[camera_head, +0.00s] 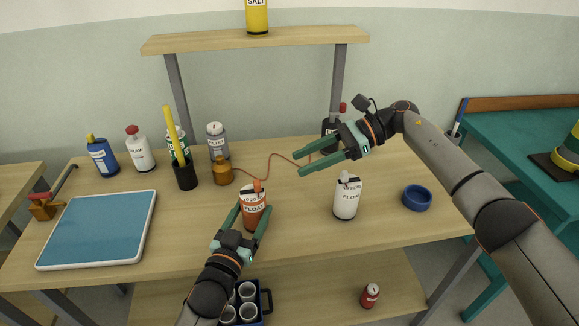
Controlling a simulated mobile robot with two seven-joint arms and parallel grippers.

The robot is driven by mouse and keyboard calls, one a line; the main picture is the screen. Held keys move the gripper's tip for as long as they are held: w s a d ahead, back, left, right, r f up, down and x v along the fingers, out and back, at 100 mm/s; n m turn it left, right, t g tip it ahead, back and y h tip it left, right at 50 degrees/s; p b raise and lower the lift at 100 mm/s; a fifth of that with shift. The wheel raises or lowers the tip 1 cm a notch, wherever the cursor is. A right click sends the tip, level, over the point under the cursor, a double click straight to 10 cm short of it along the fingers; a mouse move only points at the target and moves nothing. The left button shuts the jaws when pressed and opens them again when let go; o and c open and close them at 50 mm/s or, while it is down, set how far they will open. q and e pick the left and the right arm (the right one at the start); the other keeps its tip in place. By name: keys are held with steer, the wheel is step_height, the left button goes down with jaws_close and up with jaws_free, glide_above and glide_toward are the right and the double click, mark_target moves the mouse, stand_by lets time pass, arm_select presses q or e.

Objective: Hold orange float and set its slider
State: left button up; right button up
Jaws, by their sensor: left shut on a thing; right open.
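The slider's setting is too small to read. My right gripper (300,164) is open and empty, above the table to the right of and behind the orange float, fingers pointing left.
A blue ring-shaped dish (416,198) lies at the right. A blue-topped tray (98,229) fills the left. A thin orange cord (262,179) crosses the table behind the orange float.

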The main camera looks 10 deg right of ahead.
arm_select(q)
steer(key=shift+f, duration=0.1)
arm_select(e)
steer(key=shift+d+r, duration=0.1)
steer(key=shift+d, duration=0.2)
arm_select(q)
steer(key=o, duration=1.5)
